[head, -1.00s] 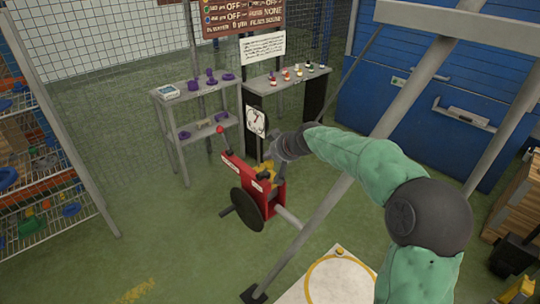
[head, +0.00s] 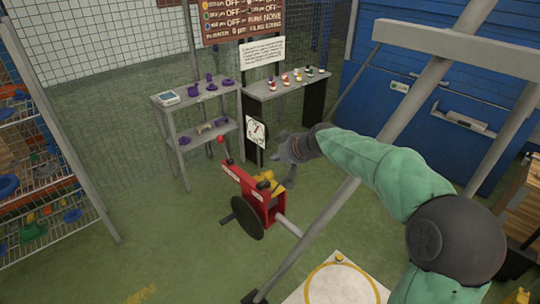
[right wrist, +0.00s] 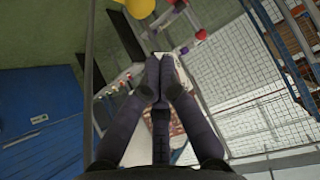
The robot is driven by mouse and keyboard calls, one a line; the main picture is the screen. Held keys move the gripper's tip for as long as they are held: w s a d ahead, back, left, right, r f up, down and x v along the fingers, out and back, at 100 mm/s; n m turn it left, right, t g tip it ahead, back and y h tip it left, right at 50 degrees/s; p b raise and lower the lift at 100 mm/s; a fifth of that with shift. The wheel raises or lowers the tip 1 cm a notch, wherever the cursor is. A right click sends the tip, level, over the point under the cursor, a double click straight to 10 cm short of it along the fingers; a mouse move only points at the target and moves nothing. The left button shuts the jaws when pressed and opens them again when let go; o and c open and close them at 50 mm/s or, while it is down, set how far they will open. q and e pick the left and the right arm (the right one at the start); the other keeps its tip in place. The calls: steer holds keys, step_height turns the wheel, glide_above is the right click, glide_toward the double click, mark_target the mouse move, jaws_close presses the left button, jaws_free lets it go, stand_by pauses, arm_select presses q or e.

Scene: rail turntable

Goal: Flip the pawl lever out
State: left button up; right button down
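A red machine (head: 257,197) with a dark round disc (head: 247,217) stands on the floor at the middle of the head view. A lever with a red ball knob (head: 221,140) rises from its left end. A yellow part (head: 267,178) sits on top. I cannot tell which part is the pawl lever. My right gripper (head: 281,150) is above and right of the yellow part, apart from the machine. In the right wrist view its fingertips (right wrist: 160,62) meet, with nothing seen between them. The red knob (right wrist: 201,34) and yellow part (right wrist: 140,7) show beyond them. My left gripper is out of view.
Grey shelves (head: 195,98) with purple items and a table (head: 287,86) with small knobs stand behind the machine. A slanted grey post (head: 310,238) stands at its right. A wire rack (head: 50,205) is at the left.

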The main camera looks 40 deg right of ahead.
steer(key=shift+s+r, duration=0.25)
steer(key=shift+s, duration=0.35)
steer(key=shift+s+r, duration=0.25)
steer(key=shift+s, duration=0.4)
steer(key=shift+s+r, duration=0.25)
steer(key=shift+s, duration=0.35)
